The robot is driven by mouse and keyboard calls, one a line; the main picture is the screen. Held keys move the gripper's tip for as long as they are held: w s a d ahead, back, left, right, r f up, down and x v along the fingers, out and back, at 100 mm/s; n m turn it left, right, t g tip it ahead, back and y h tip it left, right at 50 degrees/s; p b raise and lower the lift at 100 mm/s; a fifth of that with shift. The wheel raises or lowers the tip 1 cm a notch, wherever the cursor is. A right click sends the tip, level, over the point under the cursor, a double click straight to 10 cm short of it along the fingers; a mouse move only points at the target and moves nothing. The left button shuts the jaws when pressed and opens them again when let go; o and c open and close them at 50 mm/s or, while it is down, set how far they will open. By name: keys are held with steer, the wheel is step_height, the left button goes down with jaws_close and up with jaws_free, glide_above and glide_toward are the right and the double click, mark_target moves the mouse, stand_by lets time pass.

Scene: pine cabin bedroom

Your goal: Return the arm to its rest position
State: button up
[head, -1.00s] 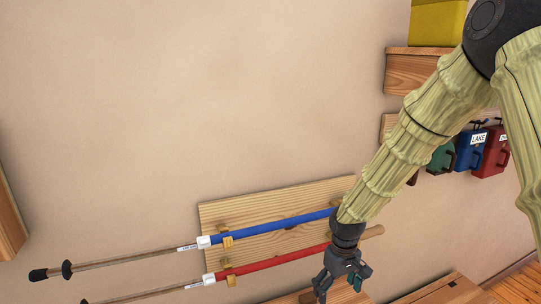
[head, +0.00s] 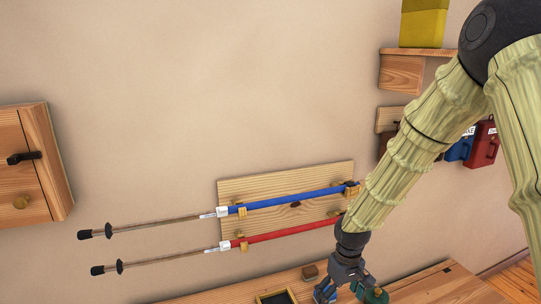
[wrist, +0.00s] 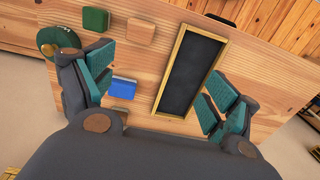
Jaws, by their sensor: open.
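My arm (head: 415,145) comes down from the upper right in the head view, bent at a dark elbow joint. My gripper (head: 347,293) hangs at its end, low in the head view, over a wooden surface. In the wrist view, my gripper (wrist: 162,86) has its two green-padded fingers spread wide apart, with nothing held between them. Below them lie a black board with a yellow frame (wrist: 190,78) and a blue item (wrist: 122,87). How high the fingers are above the surface is hard to tell.
A green block (wrist: 95,20), a tan block (wrist: 140,32) and a green round thing (wrist: 58,38) are on the wooden top. Blue (head: 290,199) and red (head: 290,232) poles hang on the wall. A cabinet (head: 35,165) is at left, a shelf (head: 402,75) and cases at right.

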steer(key=s+f+m+y, duration=0.1)
steer(key=s+f, duration=0.5)
steer(key=f, duration=0.3)
steer(key=s+f+m, duration=0.1)
steer(key=s+f, duration=0.5)
steer(key=f, duration=0.2)
steer(key=s+d+f+m, duration=0.1)
steer(key=s+f, duration=0.3)
steer(key=s, duration=0.4)
steer(key=s+d+f+h, duration=0.1)
steer(key=s+f, duration=0.2)
steer(key=s, duration=0.4)
steer(key=s+d+f+m, duration=0.15)
steer(key=s+f, duration=0.25)
steer(key=s, duration=0.4)
step_height(320, 180, down, 10)
steer(key=b, duration=1)
steer(key=shift+d, duration=0.15)
